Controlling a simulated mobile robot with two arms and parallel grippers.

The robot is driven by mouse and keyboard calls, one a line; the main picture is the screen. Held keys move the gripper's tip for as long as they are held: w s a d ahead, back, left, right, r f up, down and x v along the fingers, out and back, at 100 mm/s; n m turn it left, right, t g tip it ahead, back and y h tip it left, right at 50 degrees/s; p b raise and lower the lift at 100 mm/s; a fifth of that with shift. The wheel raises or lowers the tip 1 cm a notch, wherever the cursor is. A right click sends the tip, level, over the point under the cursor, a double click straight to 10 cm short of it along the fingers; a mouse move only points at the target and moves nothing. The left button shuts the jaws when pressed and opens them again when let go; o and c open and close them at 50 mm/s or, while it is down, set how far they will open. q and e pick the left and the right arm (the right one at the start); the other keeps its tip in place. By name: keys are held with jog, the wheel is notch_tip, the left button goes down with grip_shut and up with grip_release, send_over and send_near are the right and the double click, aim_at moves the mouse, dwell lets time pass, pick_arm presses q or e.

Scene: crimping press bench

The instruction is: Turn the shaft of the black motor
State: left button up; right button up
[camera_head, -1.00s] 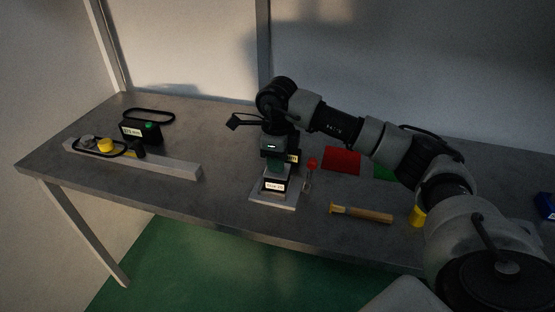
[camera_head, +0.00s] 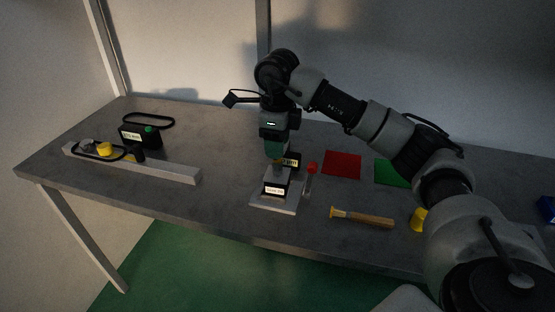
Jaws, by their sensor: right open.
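My right gripper (camera_head: 275,158) points down just above the small press-like unit (camera_head: 277,185) with a white label and a light base plate. It is open, and no held object shows. A dark block with a yellow label (camera_head: 292,160) stands behind that unit, partly hidden by the gripper; I cannot tell whether this is the motor. A small black part (camera_head: 138,154) sits beside a black belt (camera_head: 84,148) and a yellow wheel (camera_head: 105,149) on a grey rail (camera_head: 180,173). No shaft can be made out. My left gripper is not in view.
A red-topped tool (camera_head: 312,170), red mat (camera_head: 342,164), green mat (camera_head: 391,173), wooden-handled tool (camera_head: 362,217) and yellow piece (camera_head: 418,219) are to the right. The table's left middle is clear.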

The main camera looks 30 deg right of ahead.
jog(key=shift+r, duration=2.3)
jog(key=shift+f, duration=0.1)
